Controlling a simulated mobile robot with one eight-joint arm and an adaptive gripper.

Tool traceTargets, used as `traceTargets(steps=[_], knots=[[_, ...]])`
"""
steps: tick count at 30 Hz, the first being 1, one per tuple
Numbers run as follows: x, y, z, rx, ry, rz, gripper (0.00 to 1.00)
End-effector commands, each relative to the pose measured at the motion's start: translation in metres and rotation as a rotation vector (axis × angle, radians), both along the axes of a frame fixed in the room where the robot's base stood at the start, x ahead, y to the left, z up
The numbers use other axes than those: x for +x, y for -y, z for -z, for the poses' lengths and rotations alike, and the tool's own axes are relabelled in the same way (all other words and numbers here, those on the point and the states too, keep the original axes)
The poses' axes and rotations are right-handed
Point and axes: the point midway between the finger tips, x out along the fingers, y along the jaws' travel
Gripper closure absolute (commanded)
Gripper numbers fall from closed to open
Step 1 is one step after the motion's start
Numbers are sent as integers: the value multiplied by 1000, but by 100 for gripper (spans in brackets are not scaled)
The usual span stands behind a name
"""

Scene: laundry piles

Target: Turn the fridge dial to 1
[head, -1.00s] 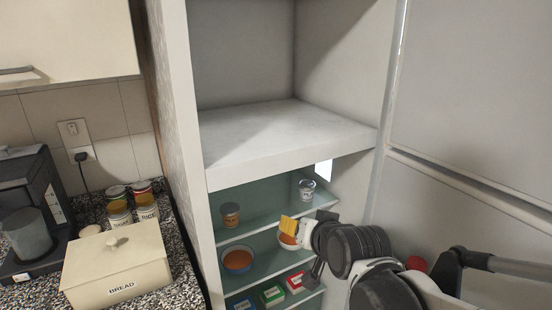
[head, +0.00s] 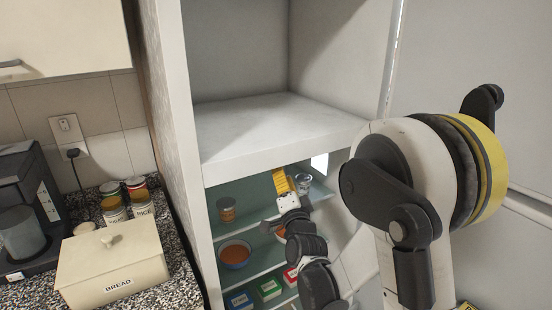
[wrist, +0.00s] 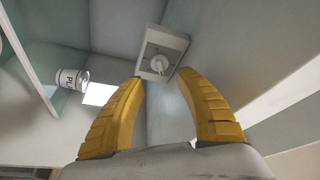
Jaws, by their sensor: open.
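The fridge dial (wrist: 159,64) is a small round white knob on a light grey box (wrist: 176,43) at the fridge's inner wall, seen in the wrist view. Its numbers are too small to read. My gripper (wrist: 160,82) is open, its two yellow fingers apart, with the dial ahead of and between the fingertips. No contact with the dial shows. In the head view my gripper (head: 281,180) is inside the fridge, above the upper glass shelf (head: 255,217). The dial is hidden in the head view.
A white pot (head: 303,184) stands near my gripper on the upper shelf; it also shows in the wrist view (wrist: 73,79). A brown jar (head: 227,210), a bowl (head: 235,254) and several small boxes (head: 270,289) are on the shelves. The fridge wall is close on the right.

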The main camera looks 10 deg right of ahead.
Motion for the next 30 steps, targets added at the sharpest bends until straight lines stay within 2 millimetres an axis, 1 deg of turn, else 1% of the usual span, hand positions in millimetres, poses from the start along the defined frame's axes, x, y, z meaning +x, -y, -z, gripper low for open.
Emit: traceTargets(steps=[1, 6, 9, 12, 17, 24, 25, 26, 27, 29, 30], knots=[[10, 1, -1, -1, 0, 0, 59], [45, 2, -6, -2, -1, 1, 59], [61, 2, -10, -2, -1, 1, 59], [74, 3, -13, -2, -1, 1, 59], [84, 3, -16, -2, -1, 0, 59], [85, 3, -17, -2, -1, 0, 59], [85, 3, -17, -2, -1, 0, 60], [84, 3, -17, -2, -1, 0, 69], [84, 3, -17, -2, -1, 0, 81], [84, 3, -17, -2, -1, 0, 100], [84, 3, -17, -3, -1, 0, 100]])
